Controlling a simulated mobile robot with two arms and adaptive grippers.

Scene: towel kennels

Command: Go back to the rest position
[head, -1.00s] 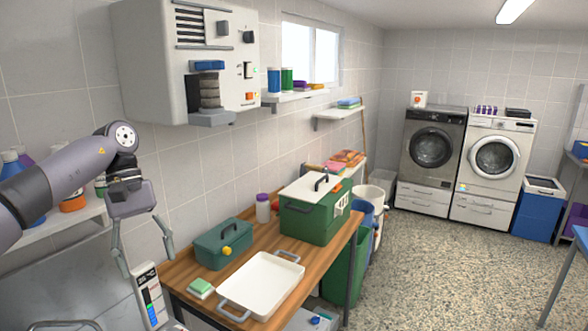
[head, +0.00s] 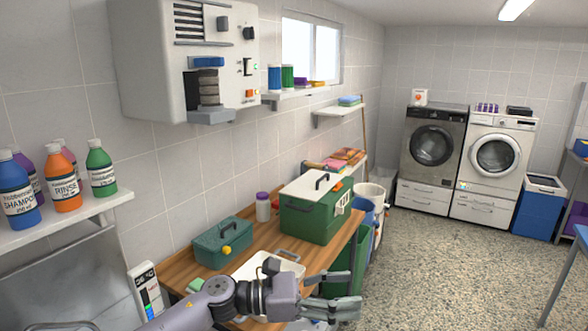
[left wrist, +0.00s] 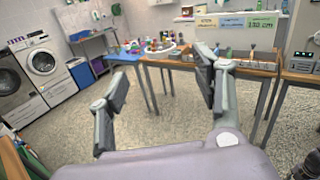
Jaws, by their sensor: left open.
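My left gripper (head: 348,293) is low in the head view, in front of the wooden bench, with its fingers pointing right. It is open and nothing shows between its fingers. In the left wrist view its two fingers (left wrist: 160,76) stand wide apart, with floor and distant tables behind them. The arm comes in from the bottom and covers part of the white tray (head: 247,268). My right gripper is in neither view.
The wooden bench (head: 180,268) holds a green toolbox (head: 222,242) and a larger green box with a white lid (head: 308,215). Bottles, including an orange one (head: 63,182), stand on the left shelf. Speckled floor (head: 440,260) is open at right.

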